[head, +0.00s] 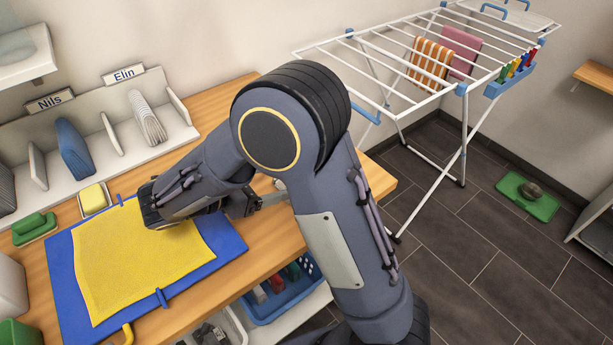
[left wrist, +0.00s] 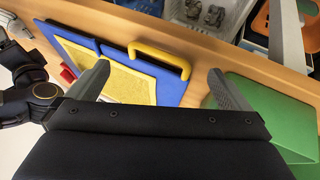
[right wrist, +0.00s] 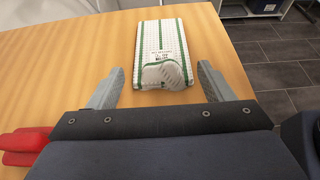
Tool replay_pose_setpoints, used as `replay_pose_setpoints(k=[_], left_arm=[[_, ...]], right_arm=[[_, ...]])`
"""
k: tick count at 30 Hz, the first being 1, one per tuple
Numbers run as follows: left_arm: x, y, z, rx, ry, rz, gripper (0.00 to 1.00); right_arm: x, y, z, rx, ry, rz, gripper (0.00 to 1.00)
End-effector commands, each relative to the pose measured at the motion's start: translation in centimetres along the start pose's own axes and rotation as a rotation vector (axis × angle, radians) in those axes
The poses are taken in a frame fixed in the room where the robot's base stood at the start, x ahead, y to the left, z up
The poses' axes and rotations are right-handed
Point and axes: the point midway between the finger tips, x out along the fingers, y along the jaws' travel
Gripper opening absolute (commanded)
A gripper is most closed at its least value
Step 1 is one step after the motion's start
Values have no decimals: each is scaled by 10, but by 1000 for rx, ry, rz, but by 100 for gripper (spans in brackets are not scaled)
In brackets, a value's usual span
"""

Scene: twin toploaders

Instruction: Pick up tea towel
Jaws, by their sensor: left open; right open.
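A folded white tea towel (right wrist: 152,42) with green stripes lies flat on the wooden tabletop in the right wrist view. A white, green-edged bundle (right wrist: 163,75) rests on its near end; I cannot tell whether it is part of the towel. My right gripper (right wrist: 160,68) is open and empty, with the towel's near end in line between its fingers. In the head view this gripper (head: 268,198) is partly covered by my upper arm, which hides the towel. My left gripper (left wrist: 157,70) is open around the line of a yellow handle (left wrist: 160,57) and holds nothing.
A blue board (head: 232,240) with a yellow cloth (head: 130,255) lies on the table (head: 210,130). A shelf (head: 185,135) labelled Nils and Elin stands behind. A drying rack (head: 345,75) with two cloths stands right. A red object (right wrist: 25,145) is left of my right gripper.

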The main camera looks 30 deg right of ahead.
Motion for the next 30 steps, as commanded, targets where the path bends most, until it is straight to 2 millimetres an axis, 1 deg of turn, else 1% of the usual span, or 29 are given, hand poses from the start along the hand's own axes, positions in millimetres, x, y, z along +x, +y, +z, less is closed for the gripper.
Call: replay_pose_setpoints(k=[1,5,12,16,22,23,30], left_arm=[[0,0,0,0,0,0,100],[0,0,0,0,0,0,100],[-1,0,0,0,0,0,100],[-1,0,0,0,0,0,100],[-1,0,0,0,0,0,100],[-1,0,0,0,0,0,100],[-1,0,0,0,0,0,100]], right_arm=[[7,-1,0,-1,0,-3,74],[22,-1,-2,-1,1,-4,74],[56,-1,-6,1,3,-4,74],[65,-1,-6,1,4,-3,74],[65,-1,-6,2,5,-2,74],[65,-1,-6,2,5,-2,71],[65,-1,-6,2,5,-2,40]])
